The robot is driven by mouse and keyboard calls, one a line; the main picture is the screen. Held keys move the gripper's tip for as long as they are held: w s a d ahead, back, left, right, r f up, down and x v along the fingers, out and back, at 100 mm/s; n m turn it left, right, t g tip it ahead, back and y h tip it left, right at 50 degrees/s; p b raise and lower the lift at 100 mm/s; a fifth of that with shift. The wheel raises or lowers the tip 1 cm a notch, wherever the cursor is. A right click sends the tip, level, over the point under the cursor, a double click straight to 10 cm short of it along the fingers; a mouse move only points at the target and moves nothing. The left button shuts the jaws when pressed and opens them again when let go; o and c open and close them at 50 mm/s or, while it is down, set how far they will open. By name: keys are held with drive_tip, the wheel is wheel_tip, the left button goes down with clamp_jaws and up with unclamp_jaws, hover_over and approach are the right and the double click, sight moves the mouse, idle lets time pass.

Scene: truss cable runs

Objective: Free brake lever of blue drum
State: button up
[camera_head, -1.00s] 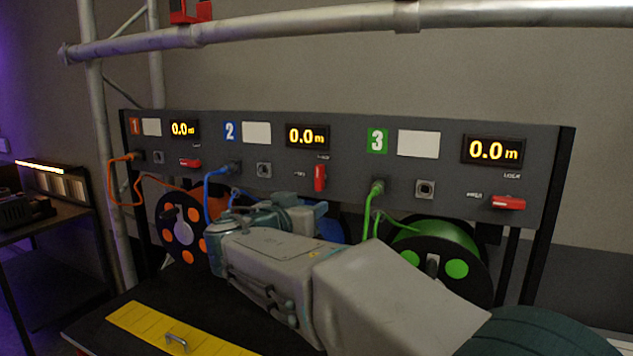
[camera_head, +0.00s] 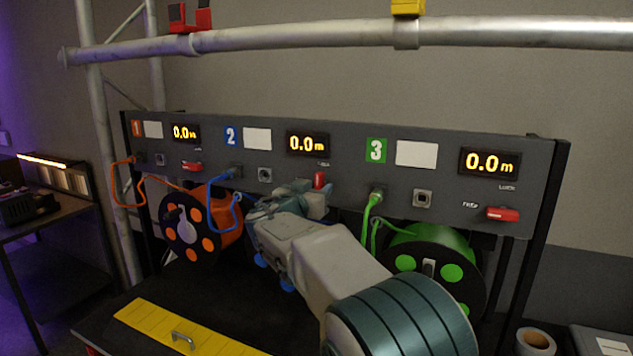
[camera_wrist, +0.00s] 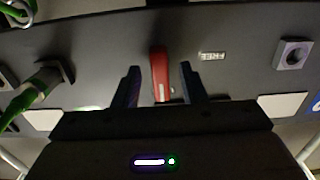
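The red brake lever (camera_head: 319,180) of the blue drum stands upright on panel section 2, below the display. In the wrist view the lever (camera_wrist: 159,75) lies between the two fingers of my gripper (camera_wrist: 159,83), with a gap on each side. The gripper is open. A FREE label (camera_wrist: 212,56) shows beside the right finger in the wrist view. In the head view my gripper (camera_head: 312,197) is at the panel just below the lever, and my arm hides most of the blue drum (camera_head: 287,285).
Section 1 has an orange drum (camera_head: 214,222) and a sideways red lever (camera_head: 191,166). Section 3 has a green drum (camera_head: 440,258) and a sideways red lever (camera_head: 502,214). A blue cable (camera_head: 219,192) and a green cable (camera_head: 367,218) hang either side of my arm.

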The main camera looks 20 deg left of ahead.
drive_tip(key=shift+w, duration=0.2)
clamp_jaws()
